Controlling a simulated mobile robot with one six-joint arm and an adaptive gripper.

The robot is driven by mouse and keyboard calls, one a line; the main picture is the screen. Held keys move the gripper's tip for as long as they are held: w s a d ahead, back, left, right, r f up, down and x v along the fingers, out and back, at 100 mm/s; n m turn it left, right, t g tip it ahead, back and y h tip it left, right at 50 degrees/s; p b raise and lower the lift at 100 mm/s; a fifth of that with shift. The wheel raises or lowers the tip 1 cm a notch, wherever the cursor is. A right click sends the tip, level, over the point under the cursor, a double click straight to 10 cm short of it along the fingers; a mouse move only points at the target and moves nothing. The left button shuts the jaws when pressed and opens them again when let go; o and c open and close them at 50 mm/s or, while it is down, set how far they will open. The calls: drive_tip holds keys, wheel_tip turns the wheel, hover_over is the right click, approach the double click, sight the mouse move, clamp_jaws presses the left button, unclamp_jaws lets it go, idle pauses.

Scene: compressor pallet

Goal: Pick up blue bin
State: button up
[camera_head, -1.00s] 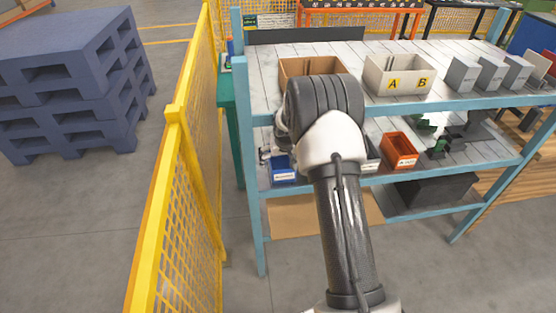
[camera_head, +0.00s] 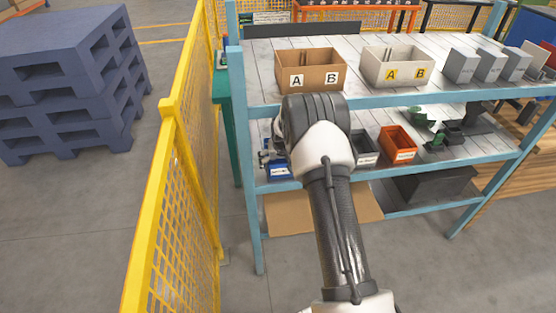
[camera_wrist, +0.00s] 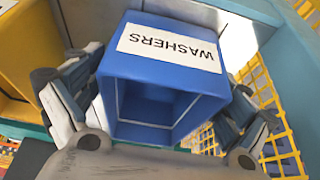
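The blue bin (camera_wrist: 165,80) has a white label reading WASHERS, upside down in the wrist view. Its open top faces my gripper. In the head view the blue bin (camera_head: 279,174) is at the left end of the middle shelf, partly hidden by my arm and gripper. My gripper (camera_wrist: 165,90) has its fingers spread wide, one on each side of the bin, very close to its walls. I cannot tell whether the fingers touch the walls. In the head view my gripper is mostly hidden behind the wrist.
A brown A/B box (camera_head: 311,72) and a white A/B box (camera_head: 396,66) stand on the top shelf above. A dark bin (camera_head: 365,150) and an orange bin (camera_head: 397,146) stand to the right on the middle shelf. A yellow mesh fence (camera_head: 185,170) is at the left.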

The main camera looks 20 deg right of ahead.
drive_tip(key=c, duration=0.9)
drive_tip(key=shift+s, duration=0.1)
